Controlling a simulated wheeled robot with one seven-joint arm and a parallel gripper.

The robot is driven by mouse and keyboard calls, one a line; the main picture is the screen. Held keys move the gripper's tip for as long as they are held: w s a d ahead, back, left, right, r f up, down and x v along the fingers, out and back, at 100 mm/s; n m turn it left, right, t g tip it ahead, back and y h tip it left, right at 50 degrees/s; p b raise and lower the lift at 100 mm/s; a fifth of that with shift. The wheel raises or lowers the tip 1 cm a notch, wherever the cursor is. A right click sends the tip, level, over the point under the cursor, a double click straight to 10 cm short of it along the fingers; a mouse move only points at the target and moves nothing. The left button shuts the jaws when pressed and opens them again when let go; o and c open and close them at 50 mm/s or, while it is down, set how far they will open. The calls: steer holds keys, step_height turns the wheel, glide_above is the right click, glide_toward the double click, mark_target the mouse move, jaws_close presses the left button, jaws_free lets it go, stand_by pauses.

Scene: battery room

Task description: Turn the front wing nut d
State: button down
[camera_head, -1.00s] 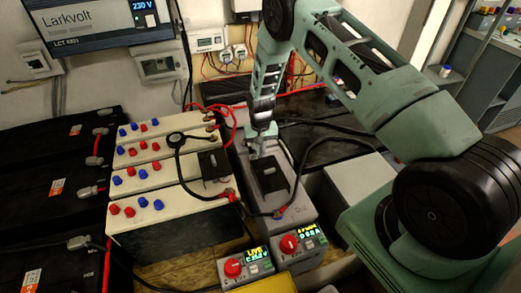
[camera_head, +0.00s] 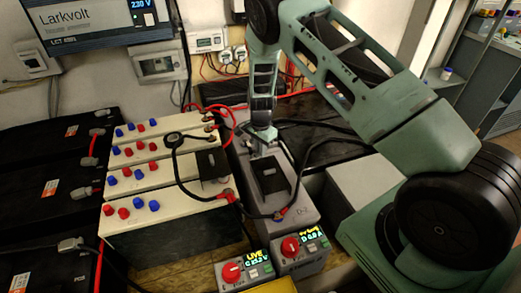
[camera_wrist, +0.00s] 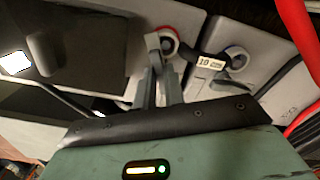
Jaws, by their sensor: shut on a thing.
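My gripper (camera_head: 263,141) points down over the back end of a long grey battery case (camera_head: 292,212) marked D-2. In the wrist view its two narrow fingers (camera_wrist: 161,75) are close together and shut on a small metal piece, which seems to be a wing nut (camera_wrist: 154,42). It is beside a red-ringed cable terminal (camera_wrist: 168,42). The fingers hide much of it. A blue-ringed terminal (camera_wrist: 237,58) is to the right, by a tag reading 10. At the case's near end, a cable lug with red and blue (camera_head: 279,214) shows; I cannot make out its nut.
Cream batteries (camera_head: 175,212) with red and blue caps stand left of the grey case. Black cable (camera_head: 248,213) loops across both. Two knob boxes with lit displays (camera_head: 245,268) (camera_head: 301,250) stand in front. A grey box (camera_head: 365,188) is at right.

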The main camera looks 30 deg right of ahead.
steer(key=m, duration=0.5)
stand_by(0.6)
steer(key=c, duration=1.5)
jaws_free()
step_height(320, 180, up, 18)
steer(key=shift+f+b, duration=0.25)
steer(key=shift+b, duration=0.45)
